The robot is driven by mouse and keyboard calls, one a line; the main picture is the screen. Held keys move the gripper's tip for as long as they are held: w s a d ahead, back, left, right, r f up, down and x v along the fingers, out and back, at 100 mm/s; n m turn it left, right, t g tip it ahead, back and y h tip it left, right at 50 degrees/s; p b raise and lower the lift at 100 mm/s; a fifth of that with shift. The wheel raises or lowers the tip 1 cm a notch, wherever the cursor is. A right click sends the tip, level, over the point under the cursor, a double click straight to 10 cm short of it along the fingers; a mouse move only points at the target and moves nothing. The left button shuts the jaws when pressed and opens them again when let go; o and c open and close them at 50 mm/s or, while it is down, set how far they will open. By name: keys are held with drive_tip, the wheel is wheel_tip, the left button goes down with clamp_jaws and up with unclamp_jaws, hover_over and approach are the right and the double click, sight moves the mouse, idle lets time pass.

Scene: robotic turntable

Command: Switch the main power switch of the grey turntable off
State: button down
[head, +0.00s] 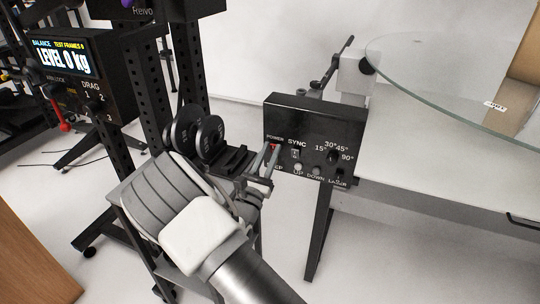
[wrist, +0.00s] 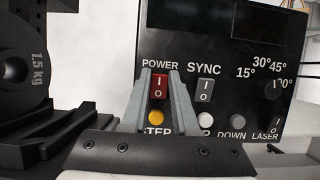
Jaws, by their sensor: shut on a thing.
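The black control box (head: 318,110) of the turntable stands at the centre of the head view, with labels POWER, SYNC, 15°, 30°, 45° and 90°. The red main power switch (wrist: 160,84), marked I and O, sits under the POWER label in the wrist view. My gripper (head: 272,148) reaches up to it from the lower left. In the wrist view its two grey fingers (wrist: 160,74) are on either side of the red switch, shut on it. The fingers hide the switch's side edges. I cannot tell which way it is tipped.
A yellow STEP button (wrist: 158,117) lies just below the switch. The SYNC switch (wrist: 204,91) and a white button (wrist: 205,119) are close to its right. Black weight discs (head: 198,133) stand left of the box. A glass disc (head: 455,75) is at right.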

drive_tip(key=shift+f, duration=0.1)
drive_tip(key=c, duration=0.7)
unclamp_jaws()
drive_tip(key=shift+s, duration=0.1)
drive_tip(key=p+v, duration=0.1)
drive_tip(key=v, duration=0.4)
drive_tip(key=p+v, duration=0.1)
drive_tip(key=v, duration=0.5)
drive_tip(key=p+v, duration=0.1)
drive_tip(key=v, duration=0.5)
drive_tip(key=shift+f, duration=0.35)
